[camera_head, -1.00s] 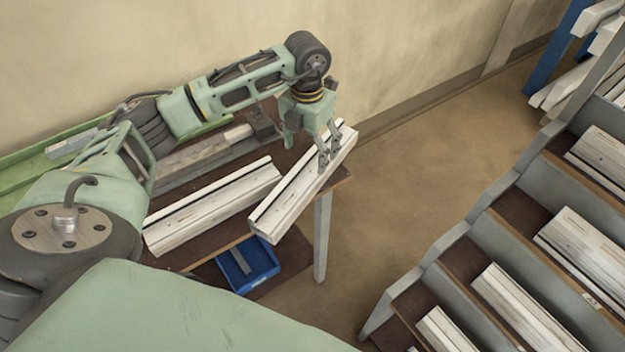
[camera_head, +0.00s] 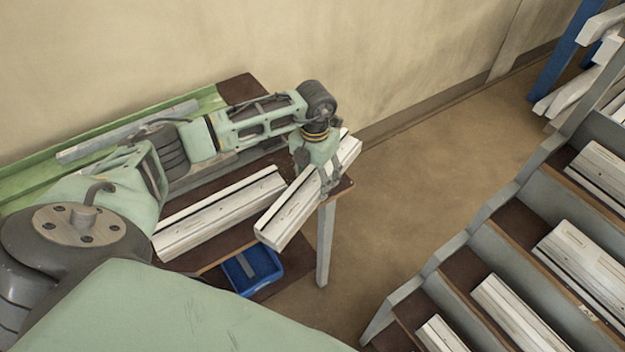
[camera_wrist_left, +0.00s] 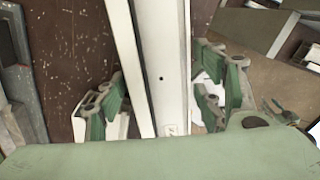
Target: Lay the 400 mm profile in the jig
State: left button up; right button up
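My left gripper (camera_head: 329,188) points down over a white profile (camera_head: 283,217) at the bench's right end. In the left wrist view this profile (camera_wrist_left: 162,70) runs between the two fingers, one on each side and very close to it. I see no clear grip, and the contact is hard to tell. The profile's near end sticks out past the bench edge. A second white profile (camera_head: 222,210) lies on the bench to the left. No length marks are readable. A grey metal fixture (camera_head: 222,162), perhaps the jig, is partly hidden behind my left arm. My right gripper is out of view.
A green channel (camera_head: 30,178) with a grey bar (camera_head: 125,131) runs along the wall side. A blue bin (camera_head: 246,270) sits below the bench's front edge. A stepped rack (camera_head: 500,240) with several white profiles stands at the right. Open floor (camera_head: 430,170) lies between.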

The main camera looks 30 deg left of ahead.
pick_arm(q)
jog(key=c, duration=1.1)
jog(key=shift+w, duration=0.1)
jog(key=shift+c, duration=1.3)
jog(key=shift+r, duration=0.1)
